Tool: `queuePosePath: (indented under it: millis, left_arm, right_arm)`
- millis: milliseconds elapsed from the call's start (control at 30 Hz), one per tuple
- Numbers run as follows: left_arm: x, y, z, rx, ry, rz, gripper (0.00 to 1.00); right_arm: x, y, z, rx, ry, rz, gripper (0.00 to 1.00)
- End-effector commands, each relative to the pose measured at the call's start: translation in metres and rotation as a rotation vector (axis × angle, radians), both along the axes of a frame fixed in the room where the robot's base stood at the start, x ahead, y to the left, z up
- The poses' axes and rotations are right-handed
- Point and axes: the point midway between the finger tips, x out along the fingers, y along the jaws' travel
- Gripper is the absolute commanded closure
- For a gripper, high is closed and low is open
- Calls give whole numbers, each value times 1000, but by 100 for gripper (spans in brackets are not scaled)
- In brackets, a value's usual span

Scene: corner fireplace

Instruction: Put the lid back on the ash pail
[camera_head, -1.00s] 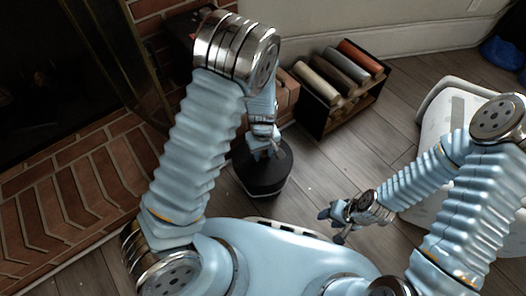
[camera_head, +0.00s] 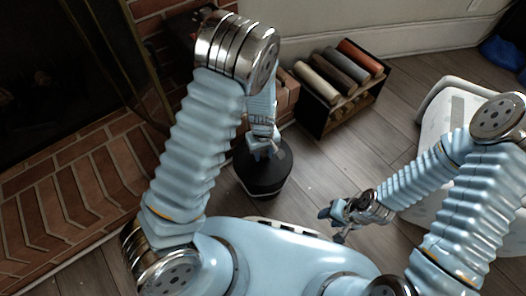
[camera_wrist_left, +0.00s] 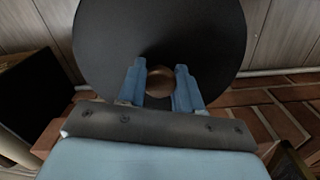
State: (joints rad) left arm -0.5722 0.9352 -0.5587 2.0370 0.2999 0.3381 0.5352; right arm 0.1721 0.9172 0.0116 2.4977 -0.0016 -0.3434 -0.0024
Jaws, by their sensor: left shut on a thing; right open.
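The ash pail (camera_head: 262,189) is a dark round vessel on the floor, in the middle of the head view, below my left arm. The dark round lid (camera_wrist_left: 105,40) fills the top of the left wrist view, with a copper-brown knob (camera_wrist_left: 160,80) at its middle. My left gripper (camera_head: 267,152) is shut on this knob, its two blue fingers (camera_wrist_left: 160,73) on either side. In the head view the lid is over the pail, but I cannot tell whether it rests on the rim or is slightly apart. My right gripper (camera_head: 331,224) is open and empty, right of the pail.
A brick hearth (camera_head: 85,190) and dark fireplace lie to the left. A dark rack (camera_head: 318,115) with several coloured rolls stands behind the pail. A pale piece of furniture (camera_head: 437,118) is at the right.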

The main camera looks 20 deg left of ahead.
Motion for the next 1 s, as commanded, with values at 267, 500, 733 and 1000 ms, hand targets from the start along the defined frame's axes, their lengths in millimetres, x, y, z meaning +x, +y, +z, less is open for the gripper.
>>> queuePosePath:
  millis: [267,500,733,1000]
  left_arm:
    - [0,0,0,0,0,0,46]
    - [0,0,0,0,0,0,36]
    - [0,0,0,0,0,0,10]
    - [0,0,0,0,0,0,10]
  right_arm:
    - [0,0,0,0,0,0,55]
    - [0,0,0,0,0,0,55]
    - [0,0,0,0,0,0,55]
    - [0,0,0,-1,-1,0,55]
